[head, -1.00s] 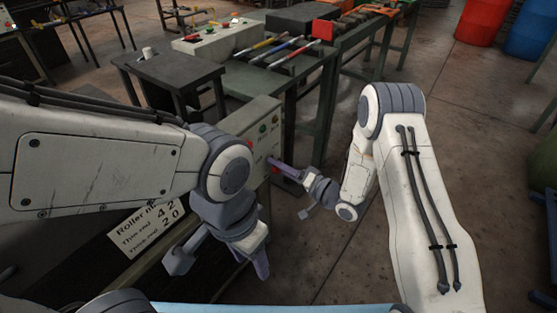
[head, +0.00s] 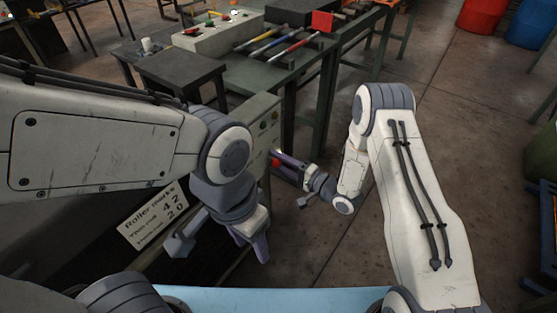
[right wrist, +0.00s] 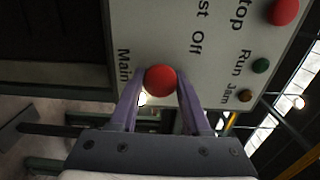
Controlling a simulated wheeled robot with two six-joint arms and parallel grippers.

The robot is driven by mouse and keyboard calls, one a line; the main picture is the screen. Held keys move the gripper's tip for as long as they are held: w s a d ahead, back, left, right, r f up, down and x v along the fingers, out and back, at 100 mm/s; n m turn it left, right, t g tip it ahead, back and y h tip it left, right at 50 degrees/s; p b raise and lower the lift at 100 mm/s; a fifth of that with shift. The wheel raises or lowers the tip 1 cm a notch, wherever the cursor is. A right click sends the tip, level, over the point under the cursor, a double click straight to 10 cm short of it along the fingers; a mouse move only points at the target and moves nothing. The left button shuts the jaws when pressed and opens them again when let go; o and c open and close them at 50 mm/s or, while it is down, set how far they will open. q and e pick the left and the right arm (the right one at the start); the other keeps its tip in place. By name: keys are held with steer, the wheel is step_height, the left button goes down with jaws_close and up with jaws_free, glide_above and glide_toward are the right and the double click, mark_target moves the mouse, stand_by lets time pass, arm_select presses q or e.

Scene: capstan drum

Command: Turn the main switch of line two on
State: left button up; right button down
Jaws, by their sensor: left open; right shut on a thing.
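The grey control panel (head: 262,125) stands at the middle in the head view; in the right wrist view its face (right wrist: 215,75) bears the words Main, Off, Run and Jam, turned sideways. A red knob (right wrist: 160,79) is beside the word Main at the panel's edge. My right gripper (head: 277,161) reaches the panel, and its two fingers are shut on the red knob, one on each side. My left gripper (head: 252,245) is open and empty, pointing down in front of the machine, well apart from the panel.
A card with roller numbers (head: 153,215) is on the machine front at left. A red button (right wrist: 283,11), green button (right wrist: 261,66) and amber button (right wrist: 245,96) are near the knob. Floor at right is clear.

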steer(key=shift+c, duration=2)
jaws_free()
steer(key=v, duration=1)
steer(key=shift+s+d, duration=0.15)
steer(key=shift+d, duration=0.1)
